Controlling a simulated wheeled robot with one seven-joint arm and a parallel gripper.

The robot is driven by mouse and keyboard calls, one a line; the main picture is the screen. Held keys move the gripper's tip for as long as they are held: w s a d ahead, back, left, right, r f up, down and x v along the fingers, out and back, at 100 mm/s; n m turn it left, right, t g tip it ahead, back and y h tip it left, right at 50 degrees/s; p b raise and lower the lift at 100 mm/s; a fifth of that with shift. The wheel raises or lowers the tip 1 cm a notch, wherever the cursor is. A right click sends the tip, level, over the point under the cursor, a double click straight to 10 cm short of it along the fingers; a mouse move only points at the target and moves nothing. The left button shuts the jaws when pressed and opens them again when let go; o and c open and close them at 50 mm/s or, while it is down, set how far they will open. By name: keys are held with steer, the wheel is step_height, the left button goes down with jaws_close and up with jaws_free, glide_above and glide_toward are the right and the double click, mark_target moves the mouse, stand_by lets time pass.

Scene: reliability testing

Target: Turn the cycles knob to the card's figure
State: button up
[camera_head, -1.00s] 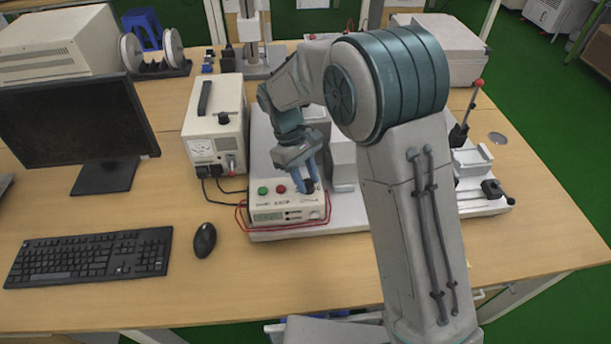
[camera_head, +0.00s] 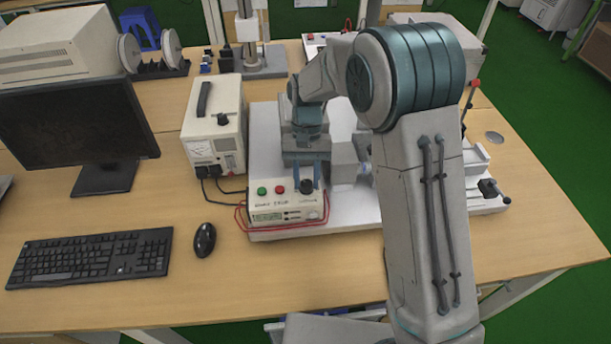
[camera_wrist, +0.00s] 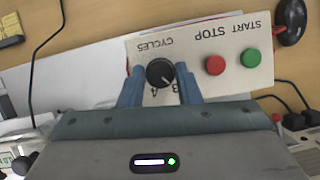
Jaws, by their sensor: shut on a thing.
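The black cycles knob (camera_wrist: 160,72) sits on the white control box (camera_wrist: 135,50), beside the word CYCLES, which appears upside down in the wrist view. My gripper (camera_wrist: 160,80) is shut on the knob, one blue finger at each side. Letters A and B are printed by the knob, partly between the fingers. A short pale pointer mark shows on the knob; its exact setting is hard to read. In the head view, my gripper (camera_head: 307,181) points down at the knob (camera_head: 306,188) on the box (camera_head: 285,206). I cannot make out a card with a figure.
On the box are the red STOP button (camera_wrist: 215,65) and green START button (camera_wrist: 250,57). Red leads (camera_head: 241,216) loop around the box. A white power unit (camera_head: 213,125) stands behind left. A mouse (camera_head: 204,240) and keyboard (camera_head: 88,258) lie left. The desk front is clear.

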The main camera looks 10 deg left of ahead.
steer(key=shift+m+y, duration=0.3)
steer(key=shift+m, duration=0.3)
steer(key=o, duration=1)
steer(key=shift+r, duration=0.15)
steer(key=v, duration=1.3)
steer(key=shift+w+r, duration=0.1)
steer(key=shift+r, duration=0.2)
